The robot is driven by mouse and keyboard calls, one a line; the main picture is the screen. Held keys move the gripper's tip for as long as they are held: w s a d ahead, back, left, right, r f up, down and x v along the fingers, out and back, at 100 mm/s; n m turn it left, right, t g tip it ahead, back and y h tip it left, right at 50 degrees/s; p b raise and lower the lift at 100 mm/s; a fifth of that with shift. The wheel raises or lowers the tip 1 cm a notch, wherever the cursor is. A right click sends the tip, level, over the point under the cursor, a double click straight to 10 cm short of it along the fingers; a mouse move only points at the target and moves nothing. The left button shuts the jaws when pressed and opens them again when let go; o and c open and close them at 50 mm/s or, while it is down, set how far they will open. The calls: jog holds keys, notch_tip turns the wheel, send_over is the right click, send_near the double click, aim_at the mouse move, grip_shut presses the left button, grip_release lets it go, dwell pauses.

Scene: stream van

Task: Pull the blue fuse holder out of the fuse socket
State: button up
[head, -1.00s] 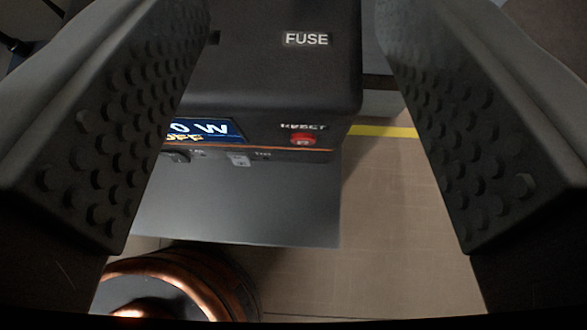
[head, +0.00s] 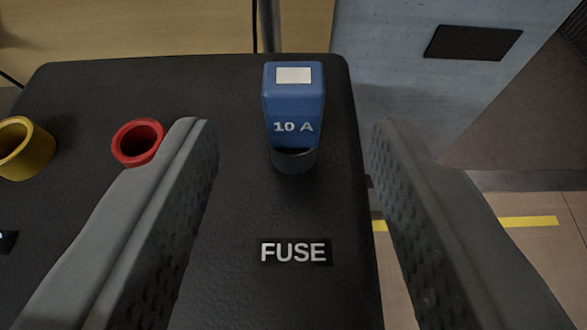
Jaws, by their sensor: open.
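The blue fuse holder (head: 293,105), marked 10 A with a white patch on top, stands upright in the dark round fuse socket (head: 294,160). The socket is on the top of a black box, behind a FUSE label (head: 294,252). My gripper (head: 292,130) is open and empty. Its two grey ridged fingers stand left and right of the holder in the picture, with a gap on each side. I cannot tell how far the fingertips are from the holder in depth.
A red ring-shaped socket (head: 138,142) sits close by the left finger, and a yellow one (head: 22,148) is farther left. A grey-blue cabinet or wall (head: 385,90) stands behind right. Floor with a yellow stripe (head: 528,222) shows at the right.

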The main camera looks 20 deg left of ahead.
aim_at(295, 87)
jog(key=shift+x, duration=3.6)
jog(key=shift+c, duration=0.3)
grip_shut()
